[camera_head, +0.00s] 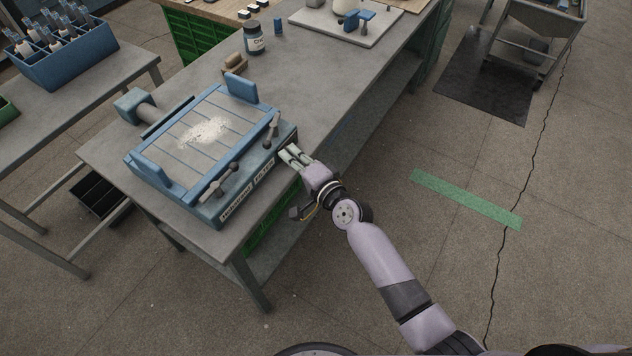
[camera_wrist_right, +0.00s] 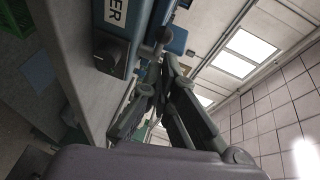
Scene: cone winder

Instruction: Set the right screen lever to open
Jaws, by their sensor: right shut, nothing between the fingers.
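The screen unit (camera_head: 190,140) is a blue, box-like device with a slatted top and white powder on it, on the grey bench. Two dark-knobbed levers stand along its front edge. The left lever (camera_head: 218,183) lies tilted over the front. The right lever (camera_head: 271,130) stands near the right corner. My right gripper (camera_head: 286,154) is shut and empty, just in front of the unit's right corner, close to the right lever; contact cannot be told. In the right wrist view the gripper (camera_wrist_right: 163,70) points up past the unit's labelled front (camera_wrist_right: 122,14). My left gripper is not in view.
The grey bench (camera_head: 310,75) carries a dark jar (camera_head: 254,38), a wooden block and a pale board (camera_head: 345,22). A blue crate of bottles (camera_head: 60,55) stands on the left table. The floor right of my arm is clear, with a green tape strip (camera_head: 465,198).

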